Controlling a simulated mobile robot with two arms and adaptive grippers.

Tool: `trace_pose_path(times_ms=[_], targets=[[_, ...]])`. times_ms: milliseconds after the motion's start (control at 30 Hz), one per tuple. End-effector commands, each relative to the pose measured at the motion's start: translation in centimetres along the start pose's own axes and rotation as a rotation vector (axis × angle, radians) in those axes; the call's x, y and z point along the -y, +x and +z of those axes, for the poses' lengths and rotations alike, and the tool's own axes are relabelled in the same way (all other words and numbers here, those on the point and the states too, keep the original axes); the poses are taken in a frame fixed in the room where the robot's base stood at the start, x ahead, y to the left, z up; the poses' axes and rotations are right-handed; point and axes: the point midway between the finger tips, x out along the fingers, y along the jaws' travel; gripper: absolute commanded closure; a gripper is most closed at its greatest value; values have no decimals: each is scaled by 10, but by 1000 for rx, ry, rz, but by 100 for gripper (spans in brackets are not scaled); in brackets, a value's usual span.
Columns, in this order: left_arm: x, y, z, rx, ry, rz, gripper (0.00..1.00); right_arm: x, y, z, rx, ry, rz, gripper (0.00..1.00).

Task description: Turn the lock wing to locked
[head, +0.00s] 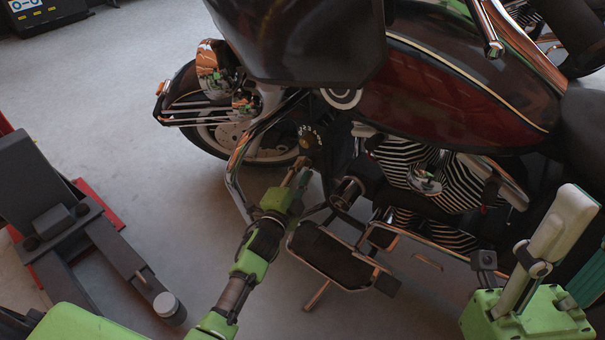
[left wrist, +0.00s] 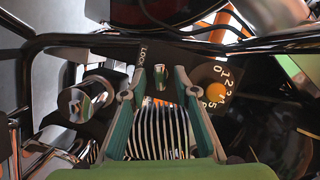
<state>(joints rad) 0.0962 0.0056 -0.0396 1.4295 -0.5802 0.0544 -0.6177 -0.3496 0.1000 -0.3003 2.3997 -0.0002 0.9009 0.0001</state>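The lock wing (left wrist: 160,78) is a small metallic piece on a dark panel in the left wrist view. My left gripper (left wrist: 160,75) is open, with one fingertip on each side of the wing and gaps showing. I cannot tell whether they touch it. In the head view my left gripper (head: 299,172) reaches in beside the motorcycle, below a numbered dial; the wing is too small to make out there.
A numbered dial with an orange knob (left wrist: 216,96) is right of the wing. A chrome cylinder (left wrist: 88,99) is left of it. Black tubes cross above. The motorcycle (head: 440,95) fills the upper right, with a footboard (head: 335,258) below. A dark lift (head: 95,235) stands left.

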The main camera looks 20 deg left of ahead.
Motion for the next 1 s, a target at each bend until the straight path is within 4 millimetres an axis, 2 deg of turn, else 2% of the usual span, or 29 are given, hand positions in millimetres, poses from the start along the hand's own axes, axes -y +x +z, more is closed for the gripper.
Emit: trace_pose_path(times_ms=[233,267,333,367,733,1000], targets=[[0,1,0,0,0,0,72,0,0,0,1,0,0,60],[0,1,0,0,0,0,77,0,0,0,1,0,0,60],[0,1,0,0,0,0,96,0,0,0,1,0,0,60],[0,1,0,0,0,0,100,0,0,0,1,0,0,60],[1,0,0,0,-10,4,100,0,3,0,1,0,0,60],[3,0,-1,0,-68,23,100,0,16,-3,1,0,0,60]])
